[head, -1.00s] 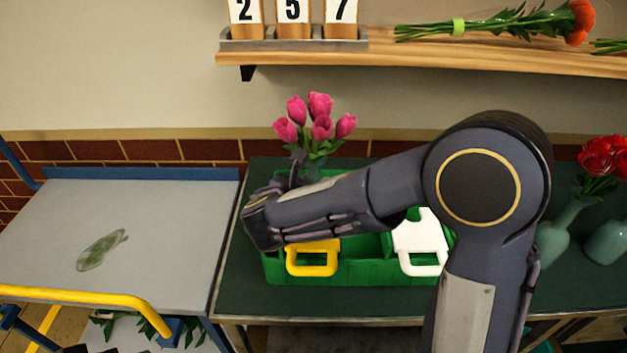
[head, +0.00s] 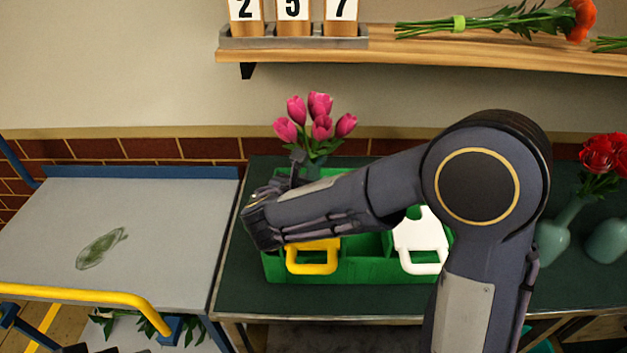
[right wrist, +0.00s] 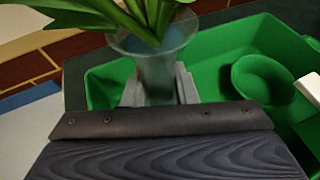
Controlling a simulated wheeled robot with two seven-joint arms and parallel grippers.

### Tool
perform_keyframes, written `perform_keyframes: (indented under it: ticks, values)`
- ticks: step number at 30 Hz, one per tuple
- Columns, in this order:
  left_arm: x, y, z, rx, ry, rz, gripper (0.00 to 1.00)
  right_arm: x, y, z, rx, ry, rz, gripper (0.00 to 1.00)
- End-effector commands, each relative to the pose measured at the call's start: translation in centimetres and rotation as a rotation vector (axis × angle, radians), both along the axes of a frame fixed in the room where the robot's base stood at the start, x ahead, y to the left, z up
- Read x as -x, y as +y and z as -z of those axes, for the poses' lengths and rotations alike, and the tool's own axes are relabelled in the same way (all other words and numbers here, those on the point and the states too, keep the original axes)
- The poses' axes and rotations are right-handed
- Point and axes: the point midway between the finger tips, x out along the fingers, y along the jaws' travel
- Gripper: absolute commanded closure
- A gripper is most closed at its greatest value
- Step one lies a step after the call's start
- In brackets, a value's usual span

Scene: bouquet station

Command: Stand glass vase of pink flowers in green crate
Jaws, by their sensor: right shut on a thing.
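The pink flowers (head: 316,118) stand upright above the left part of the green crate (head: 375,271) in the head view. My right arm hides their vase and much of the crate there. In the right wrist view the clear glass vase (right wrist: 158,70) with green leaves is between the fingers of my right gripper (right wrist: 160,90), which is shut on it. The vase is upright at the left side of the green crate (right wrist: 100,88). Its base is hidden, so I cannot tell whether it touches the crate floor.
A yellow handle (head: 313,262) and a white handled thing (head: 421,240) are at the crate's front. Vases with red flowers (head: 604,160) stand to the right. A grey cart (head: 150,215) is on the left. A wooden shelf (head: 480,58) is above. A round green recess or bowl (right wrist: 262,82) is inside the crate.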

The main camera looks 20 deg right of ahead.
Motion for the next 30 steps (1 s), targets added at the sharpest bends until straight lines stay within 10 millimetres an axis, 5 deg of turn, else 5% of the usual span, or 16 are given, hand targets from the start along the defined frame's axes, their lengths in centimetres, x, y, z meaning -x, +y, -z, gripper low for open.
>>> perform_keyframes:
  ticks: [1,2,8,19,30]
  values:
    - [0.0,0.0,0.0,0.000,0.000,0.000,0.64,0.0,0.0,-0.2,0.000,-0.004,0.000,1.00]
    - [0.0,0.0,0.0,0.000,0.000,0.000,0.64,0.0,0.0,-0.2,0.000,-0.004,0.000,0.73]
    - [0.0,0.0,0.0,0.000,0.000,0.000,0.64,0.0,0.0,-0.1,0.000,-0.002,0.000,0.48]
    - [0.0,0.0,0.0,0.000,0.000,0.000,0.64,0.7,0.6,-0.3,-0.001,0.001,-0.003,0.48]
    - [0.0,0.0,-0.1,0.000,0.000,0.000,0.64,5.0,3.8,-2.7,-0.001,-0.002,-0.002,0.48]
